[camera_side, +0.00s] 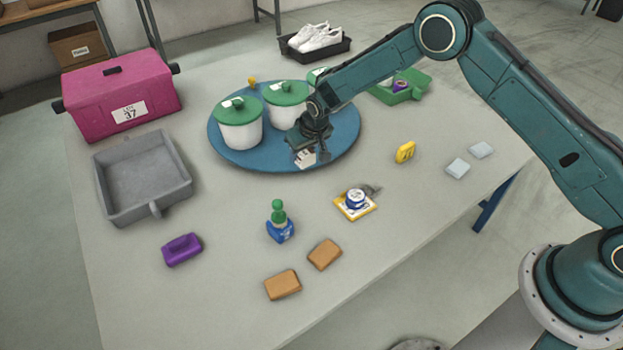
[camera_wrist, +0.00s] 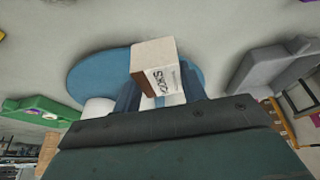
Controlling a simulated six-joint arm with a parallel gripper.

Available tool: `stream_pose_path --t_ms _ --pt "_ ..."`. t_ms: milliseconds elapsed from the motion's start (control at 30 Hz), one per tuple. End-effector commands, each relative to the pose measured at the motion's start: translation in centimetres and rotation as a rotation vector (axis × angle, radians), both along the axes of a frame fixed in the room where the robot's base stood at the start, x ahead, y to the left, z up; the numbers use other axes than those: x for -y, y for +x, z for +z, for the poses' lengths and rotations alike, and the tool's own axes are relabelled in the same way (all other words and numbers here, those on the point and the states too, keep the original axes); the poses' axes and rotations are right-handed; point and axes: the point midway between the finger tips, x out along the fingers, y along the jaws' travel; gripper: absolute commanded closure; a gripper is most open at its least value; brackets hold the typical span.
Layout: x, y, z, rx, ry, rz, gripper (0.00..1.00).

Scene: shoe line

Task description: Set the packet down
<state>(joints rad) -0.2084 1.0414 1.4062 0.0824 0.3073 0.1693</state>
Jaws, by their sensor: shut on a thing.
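A small white packet (camera_side: 305,158) with dark lettering is held by my gripper (camera_side: 311,146) over the front part of the round blue turntable (camera_side: 253,160). In the wrist view the packet (camera_wrist: 155,62) sits between the fingers of my gripper (camera_wrist: 163,95), its tan side and printed face showing. My gripper is shut on it. The blue disc (camera_wrist: 90,72) shows behind it in the wrist view. I cannot tell whether the packet touches the disc.
White pots with green lids (camera_side: 240,127) stand on the turntable behind and left of my gripper. A grey tray (camera_side: 140,207) and pink box (camera_side: 118,95) are at left.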

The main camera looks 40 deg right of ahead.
Motion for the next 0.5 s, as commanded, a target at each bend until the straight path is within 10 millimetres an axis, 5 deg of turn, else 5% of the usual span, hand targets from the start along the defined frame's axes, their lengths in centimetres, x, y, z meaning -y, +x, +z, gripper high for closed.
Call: stream_pose_path --t_ms 500 --pt "0.0 0.0 -9.8 -0.002 0.000 0.001 0.83"
